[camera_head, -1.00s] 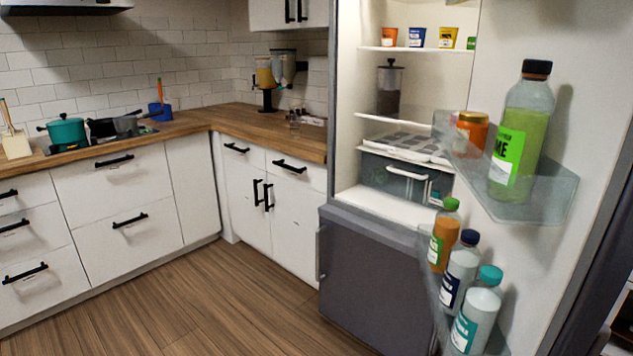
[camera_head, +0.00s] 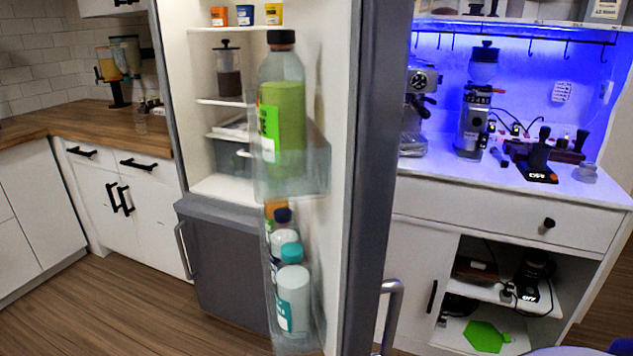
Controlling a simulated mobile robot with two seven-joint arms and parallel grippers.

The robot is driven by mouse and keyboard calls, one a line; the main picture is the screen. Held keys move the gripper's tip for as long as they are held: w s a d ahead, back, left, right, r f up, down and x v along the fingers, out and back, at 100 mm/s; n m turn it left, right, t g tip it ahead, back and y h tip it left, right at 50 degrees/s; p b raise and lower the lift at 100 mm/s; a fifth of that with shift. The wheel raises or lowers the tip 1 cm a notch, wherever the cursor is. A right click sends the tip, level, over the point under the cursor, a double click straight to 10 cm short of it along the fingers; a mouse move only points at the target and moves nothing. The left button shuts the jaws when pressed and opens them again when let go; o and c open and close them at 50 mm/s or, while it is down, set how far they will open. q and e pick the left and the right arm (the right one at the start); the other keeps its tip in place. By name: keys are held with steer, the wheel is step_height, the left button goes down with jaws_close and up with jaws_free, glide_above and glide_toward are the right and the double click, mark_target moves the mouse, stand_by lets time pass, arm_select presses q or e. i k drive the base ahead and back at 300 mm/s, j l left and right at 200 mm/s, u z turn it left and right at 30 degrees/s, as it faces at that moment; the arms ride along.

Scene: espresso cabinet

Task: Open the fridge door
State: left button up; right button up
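The fridge door (camera_head: 345,120) stands open and swings out toward me. Its inner side carries clear shelves with bottles, and its dark outer edge (camera_head: 378,150) runs down the middle of the view. A metal handle (camera_head: 392,310) shows low at the door's outer side. Left of the door, the white fridge interior (camera_head: 205,150) is exposed, with small cups, a French press (camera_head: 229,75) and a drawer. Neither gripper can be seen.
A grey lower fridge door (camera_head: 235,265) with a handle is shut. A white coffee cabinet (camera_head: 460,215) with an espresso machine (camera_head: 418,105) and grinder (camera_head: 474,105) stands to the right. Wooden floor (camera_head: 120,305) is clear at the left front.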

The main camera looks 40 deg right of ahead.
mark_target(355, 53)
steer(key=k+l, duration=0.1)
steer(key=l, duration=0.45)
steer(key=k+l, duration=0.1)
steer(key=l, duration=0.4)
steer(key=k+l, duration=0.1)
steer(key=l, duration=0.45)
steer(key=k+l, duration=0.1)
steer(key=l, duration=0.4)
steer(key=k+l, duration=0.15)
steer(key=l, duration=0.4)
steer(key=k+l, duration=0.1)
steer(key=l, duration=0.4)
steer(key=k+l, duration=0.1)
steer(key=l, duration=0.45)
steer(key=i+j, duration=0.25)
